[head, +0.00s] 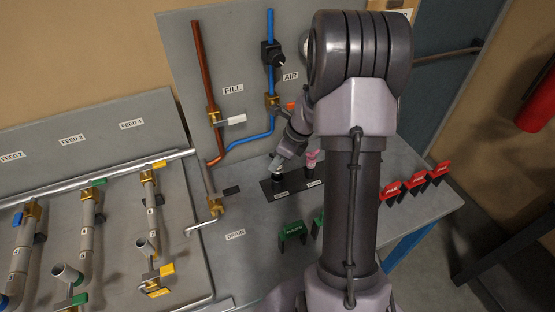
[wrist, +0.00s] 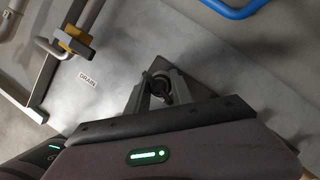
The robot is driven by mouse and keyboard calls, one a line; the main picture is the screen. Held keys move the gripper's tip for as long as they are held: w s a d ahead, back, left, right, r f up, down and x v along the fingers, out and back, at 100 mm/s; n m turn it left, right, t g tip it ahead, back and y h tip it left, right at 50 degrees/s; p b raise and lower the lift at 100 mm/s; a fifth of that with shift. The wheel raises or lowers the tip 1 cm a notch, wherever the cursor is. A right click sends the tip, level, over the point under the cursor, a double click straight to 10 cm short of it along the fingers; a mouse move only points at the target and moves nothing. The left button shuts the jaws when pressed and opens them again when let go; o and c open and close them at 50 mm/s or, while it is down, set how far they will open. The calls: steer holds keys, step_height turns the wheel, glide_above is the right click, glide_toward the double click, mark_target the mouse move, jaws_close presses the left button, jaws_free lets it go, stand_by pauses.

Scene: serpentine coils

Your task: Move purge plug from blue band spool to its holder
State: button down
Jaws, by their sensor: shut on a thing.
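My gripper (head: 277,164) is low over the left end of a black holder plate (head: 268,188) on the grey bench. In the wrist view its two fingers (wrist: 159,92) are shut on a dark round piece, which I take to be the purge plug (wrist: 158,86). Whether the plug touches the holder is hidden by the gripper. A pink-topped piece (head: 311,158) stands at the holder's right position. A blue part (head: 4,300) shows at the lower left edge of the head view; I cannot tell if it is the blue band spool.
Pipes with brass valves stand at left, beside a DRAIN label (head: 235,235). A red pipe (head: 203,75) and a blue pipe (head: 271,60) rise on the back panel. Green tags (head: 292,231) stand in front of the holder, and red tags (head: 414,182) stand at right.

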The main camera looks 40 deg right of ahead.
steer(key=shift+f, duration=0.1)
steer(key=shift+f+b, duration=1.1)
steer(key=shift+f, duration=0.15)
steer(key=shift+f, duration=0.1)
steer(key=shift+s+f+b, duration=0.1)
steer(key=shift+f+b, duration=0.45)
steer(key=c, duration=1)
jaws_free()
steer(key=shift+c, duration=0.2)
